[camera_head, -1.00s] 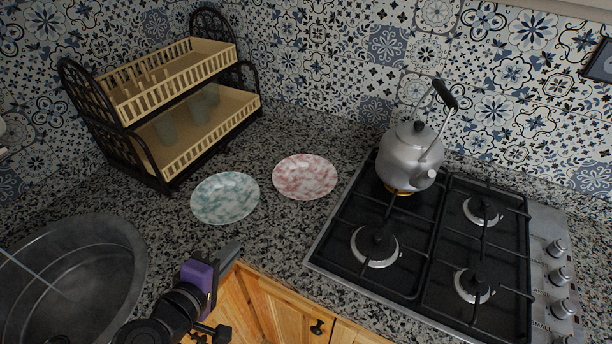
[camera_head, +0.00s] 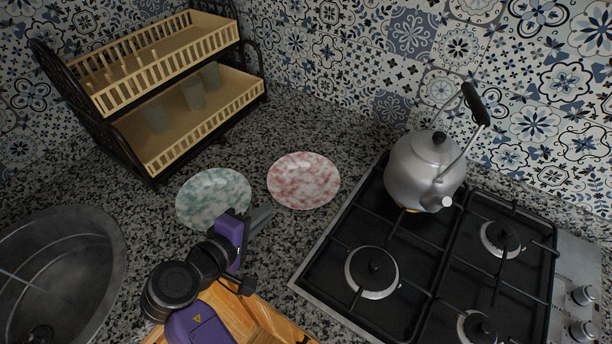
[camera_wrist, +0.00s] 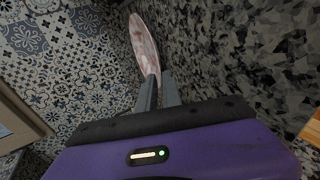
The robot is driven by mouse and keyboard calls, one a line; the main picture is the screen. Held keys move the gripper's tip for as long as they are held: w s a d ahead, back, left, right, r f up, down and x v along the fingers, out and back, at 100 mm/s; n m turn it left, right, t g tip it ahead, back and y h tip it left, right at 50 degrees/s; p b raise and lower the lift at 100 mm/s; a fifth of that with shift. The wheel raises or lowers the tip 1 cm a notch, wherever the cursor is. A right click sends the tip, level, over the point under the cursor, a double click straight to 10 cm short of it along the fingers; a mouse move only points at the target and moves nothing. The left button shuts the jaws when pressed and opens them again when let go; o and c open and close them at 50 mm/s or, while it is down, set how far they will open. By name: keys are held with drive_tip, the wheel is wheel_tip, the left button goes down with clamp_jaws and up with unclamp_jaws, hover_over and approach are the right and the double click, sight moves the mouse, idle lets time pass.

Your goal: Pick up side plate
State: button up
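Two round side plates lie on the granite counter: a pink-and-white marbled plate (camera_head: 304,180) and a green-and-white marbled plate (camera_head: 213,196) to its left. I cannot tell which one the task means. My gripper (camera_head: 266,214) is over the counter between them, its fingertips close to the pink plate's near left edge. In the wrist view the pink plate (camera_wrist: 145,45) appears as a narrow ellipse just beyond the fingertips (camera_wrist: 160,80). My arm covers the green plate's lower right edge.
A gas hob (camera_head: 330,260) with a metal kettle (camera_head: 425,170) is right of the pink plate. A two-tier dish rack (camera_head: 190,130) holding cups stands behind left. A round sink (camera_head: 60,260) is at the lower left. The tiled wall closes the back.

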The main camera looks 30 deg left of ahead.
sight(279, 202)
drive_tip(key=p+x, duration=0.1)
drive_tip(key=x, duration=0.5)
drive_tip(key=shift+c, duration=0.2)
clamp_jaws()
idle(1.0)
drive_tip(key=shift+r, duration=0.2)
